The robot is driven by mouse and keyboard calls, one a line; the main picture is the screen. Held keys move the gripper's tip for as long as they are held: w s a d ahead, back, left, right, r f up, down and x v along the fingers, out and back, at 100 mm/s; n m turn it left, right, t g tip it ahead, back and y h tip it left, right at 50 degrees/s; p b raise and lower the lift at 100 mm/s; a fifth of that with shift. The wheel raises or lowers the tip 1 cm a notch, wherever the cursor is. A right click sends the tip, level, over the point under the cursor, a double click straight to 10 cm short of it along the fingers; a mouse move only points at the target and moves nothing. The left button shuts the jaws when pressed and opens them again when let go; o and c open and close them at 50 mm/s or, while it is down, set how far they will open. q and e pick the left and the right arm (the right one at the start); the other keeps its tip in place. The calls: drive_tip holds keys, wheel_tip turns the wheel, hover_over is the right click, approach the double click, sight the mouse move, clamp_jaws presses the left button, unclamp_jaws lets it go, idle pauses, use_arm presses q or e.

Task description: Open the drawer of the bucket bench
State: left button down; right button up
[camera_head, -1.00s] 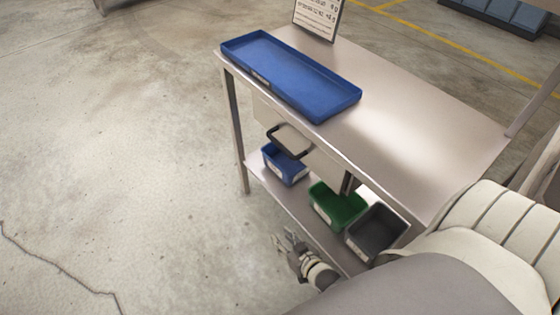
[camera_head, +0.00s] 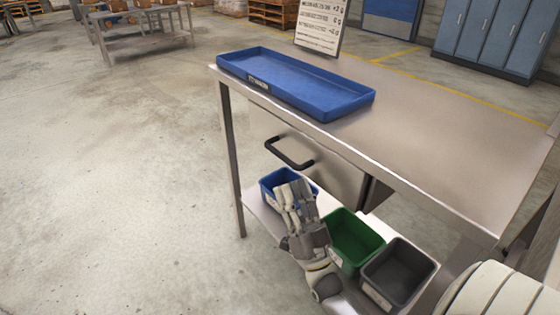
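The bucket bench (camera_head: 430,125) is a metal table with a lower shelf. Its drawer (camera_head: 325,172) hangs under the top and looks shut. A dark bar handle (camera_head: 289,153) crosses the drawer front. My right gripper (camera_head: 291,187) is in front of the lower shelf, below the handle and apart from it in the picture. Its fingers point up and cover part of the blue bucket (camera_head: 272,183). They hold nothing that I can see, and a gap shows between them. My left gripper is out of view.
A blue tray (camera_head: 300,90) lies on the bench top, with a sign (camera_head: 319,24) behind it. A green bucket (camera_head: 355,240) and a grey bucket (camera_head: 398,272) stand on the lower shelf (camera_head: 257,213). The floor left of the bench is clear.

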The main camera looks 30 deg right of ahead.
sight(280, 153)
drive_tip(key=x, duration=0.9)
drive_tip(key=shift+c, duration=0.4)
clamp_jaws()
